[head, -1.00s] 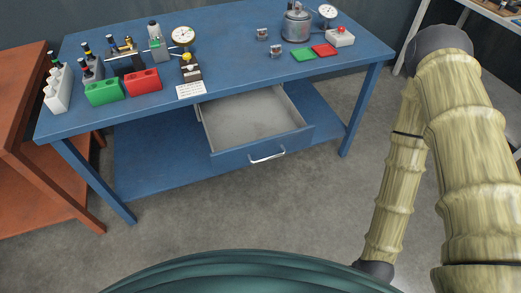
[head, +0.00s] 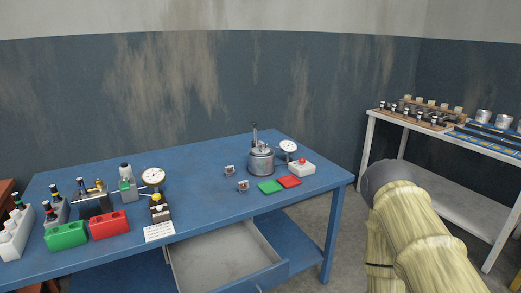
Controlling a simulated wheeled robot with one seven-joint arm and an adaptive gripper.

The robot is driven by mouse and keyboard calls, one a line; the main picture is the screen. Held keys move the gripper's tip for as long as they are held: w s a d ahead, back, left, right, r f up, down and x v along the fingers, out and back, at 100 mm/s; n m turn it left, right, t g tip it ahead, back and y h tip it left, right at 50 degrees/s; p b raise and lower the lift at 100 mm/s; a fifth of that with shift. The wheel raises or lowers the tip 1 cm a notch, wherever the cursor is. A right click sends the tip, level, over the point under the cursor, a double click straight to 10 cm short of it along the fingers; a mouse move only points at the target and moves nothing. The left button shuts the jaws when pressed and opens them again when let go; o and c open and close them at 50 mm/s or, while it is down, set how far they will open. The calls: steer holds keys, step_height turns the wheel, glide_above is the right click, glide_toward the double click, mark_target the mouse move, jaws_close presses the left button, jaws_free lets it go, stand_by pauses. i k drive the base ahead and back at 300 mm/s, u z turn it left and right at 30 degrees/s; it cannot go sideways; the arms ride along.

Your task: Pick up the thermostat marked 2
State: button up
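Two small silvery pieces stand on the blue table, left of a metal pot. One small piece (head: 229,170) is farther back and the other small piece (head: 243,185) is nearer the front. They may be the thermostats, but they are too small for me to read any mark on them. My arm shows at the lower right, to the right of the blue table. My gripper is out of view.
The blue table (head: 200,212) has an open drawer (head: 224,262) jutting out in front. A metal pot (head: 261,162), dial gauge (head: 288,146), green pad (head: 269,186), red pad (head: 289,181) and white button box (head: 302,168) stand near the pieces. A white shelf table (head: 440,192) is at right.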

mark_target(262, 145)
steer(key=u, duration=0.55)
steer(key=k, duration=1.3)
steer(key=z, duration=0.15)
steer(key=i, duration=0.55)
steer(key=z, duration=1.05)
steer(key=i, duration=1.6)
steer(key=u, duration=0.7)
